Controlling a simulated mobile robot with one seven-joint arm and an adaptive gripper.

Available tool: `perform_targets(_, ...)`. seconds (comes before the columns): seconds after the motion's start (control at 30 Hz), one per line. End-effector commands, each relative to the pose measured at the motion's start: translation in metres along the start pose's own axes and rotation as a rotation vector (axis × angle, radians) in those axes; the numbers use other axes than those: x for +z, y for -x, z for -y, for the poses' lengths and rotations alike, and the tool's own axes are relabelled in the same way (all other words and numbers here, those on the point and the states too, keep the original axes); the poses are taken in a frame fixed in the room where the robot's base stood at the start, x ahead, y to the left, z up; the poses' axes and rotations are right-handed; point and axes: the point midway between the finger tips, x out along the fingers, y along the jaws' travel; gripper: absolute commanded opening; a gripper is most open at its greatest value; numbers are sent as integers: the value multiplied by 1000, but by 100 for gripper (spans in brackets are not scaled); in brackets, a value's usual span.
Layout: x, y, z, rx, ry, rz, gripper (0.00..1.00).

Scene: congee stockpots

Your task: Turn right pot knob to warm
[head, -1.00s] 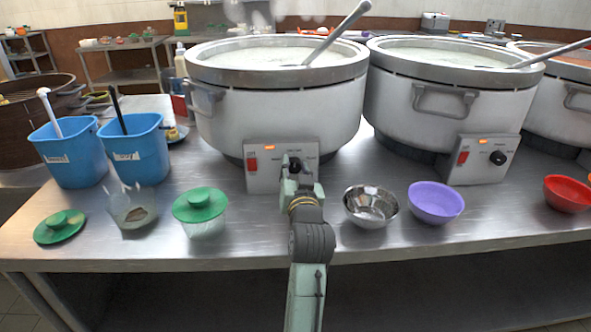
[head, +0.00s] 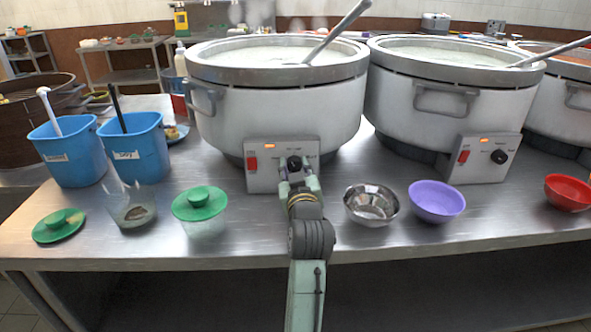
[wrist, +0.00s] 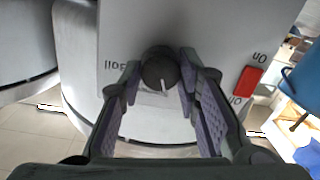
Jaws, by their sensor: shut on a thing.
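The nearer left pot (head: 280,110) is large and white, with a grey control box (head: 265,180) on its front. The box has a red switch (head: 252,163), a lit orange lamp and a black knob (head: 294,162). My gripper (head: 296,174) is at this knob. In the wrist view the dark round knob (wrist: 160,68) sits between my fingertips, shut on its sides; its white pointer line faces the bottom of that picture. The picture is upside down, with a "Boil" label left of the knob. The pot to the right (head: 450,105) has its own black knob (head: 498,157), untouched.
A steel bowl (head: 371,204) and a purple bowl (head: 436,201) stand right of my arm. A green-lidded container (head: 201,205) stands left of it. Blue bins (head: 136,147) are farther left. A third pot (head: 565,100) is partly cut off at right.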

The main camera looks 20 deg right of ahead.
Motion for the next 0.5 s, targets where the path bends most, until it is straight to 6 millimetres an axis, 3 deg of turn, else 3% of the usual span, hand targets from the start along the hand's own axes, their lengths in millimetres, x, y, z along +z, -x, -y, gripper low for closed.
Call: perform_targets(0.5,0,0,2,5,484,21,2)
